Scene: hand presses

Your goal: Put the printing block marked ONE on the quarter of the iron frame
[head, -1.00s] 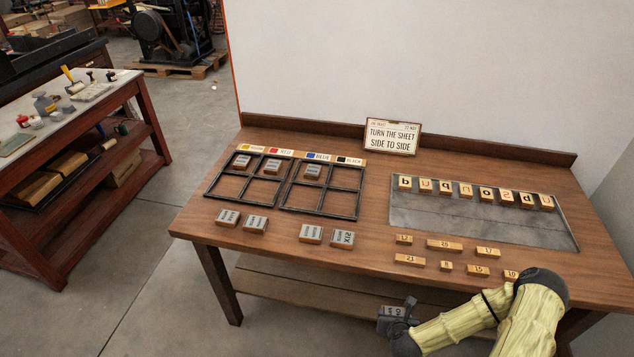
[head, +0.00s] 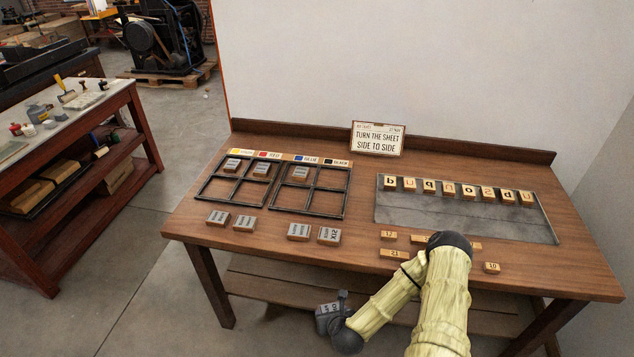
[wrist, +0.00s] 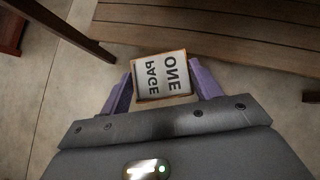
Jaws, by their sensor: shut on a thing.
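My gripper (head: 342,300) is in front of the table, below the tabletop's front edge. It is shut on the printing block marked ONE (wrist: 163,76), whose grey face reads PAGE ONE in mirrored letters in the wrist view. The block also shows in the head view (head: 326,318). The iron frame (head: 247,203) lies on the table's left part as two side-by-side four-part frames. Colour labels run along its back edge. Two blocks (head: 233,164) sit in the left half's back quarters and one block (head: 300,174) in the right half's back left quarter.
Several loose blocks (head: 298,231) lie along the table front, before the frame. A grey tray (head: 460,223) with letter blocks and small numbered wood pieces (head: 389,235) is at the right. A sign (head: 377,138) reads TURN THE SHEET SIDE TO SIDE. The frame's front quarters are empty.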

